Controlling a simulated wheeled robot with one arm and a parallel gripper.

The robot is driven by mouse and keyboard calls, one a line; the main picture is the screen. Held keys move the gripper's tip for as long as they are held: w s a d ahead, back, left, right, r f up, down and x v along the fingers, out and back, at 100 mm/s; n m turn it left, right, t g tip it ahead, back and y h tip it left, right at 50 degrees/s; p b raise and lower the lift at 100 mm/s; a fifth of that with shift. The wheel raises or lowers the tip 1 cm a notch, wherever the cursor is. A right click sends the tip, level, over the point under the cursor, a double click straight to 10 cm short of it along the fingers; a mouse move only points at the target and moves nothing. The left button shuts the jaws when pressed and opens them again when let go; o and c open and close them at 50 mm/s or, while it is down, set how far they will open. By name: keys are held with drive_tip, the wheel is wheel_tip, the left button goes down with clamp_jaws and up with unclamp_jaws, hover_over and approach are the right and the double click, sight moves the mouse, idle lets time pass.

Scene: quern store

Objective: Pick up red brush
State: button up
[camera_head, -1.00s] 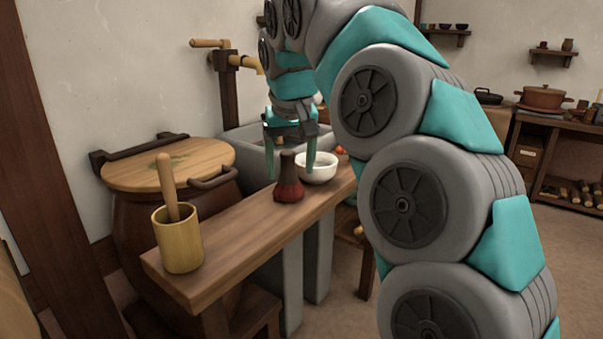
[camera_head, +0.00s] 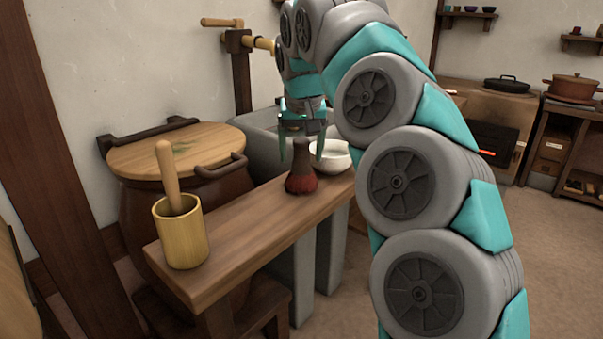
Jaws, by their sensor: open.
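The red brush (camera_head: 301,180) stands upright on the wooden bench (camera_head: 237,226), with a dark brown handle on top and a red lower part. My gripper (camera_head: 302,158) is open and points down over it. One teal finger shows to the left of the handle and the other to the right, around the handle's upper part. I cannot tell whether either finger touches the brush.
A white bowl (camera_head: 333,155) stands just behind and right of the brush. A yellow cup (camera_head: 181,234) with a wooden pestle (camera_head: 169,178) stands at the bench's near end. A large lidded jar (camera_head: 178,152) and a grey stone basin (camera_head: 256,135) lie behind the bench.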

drive_tip(key=shift+x, duration=0.8)
clamp_jaws()
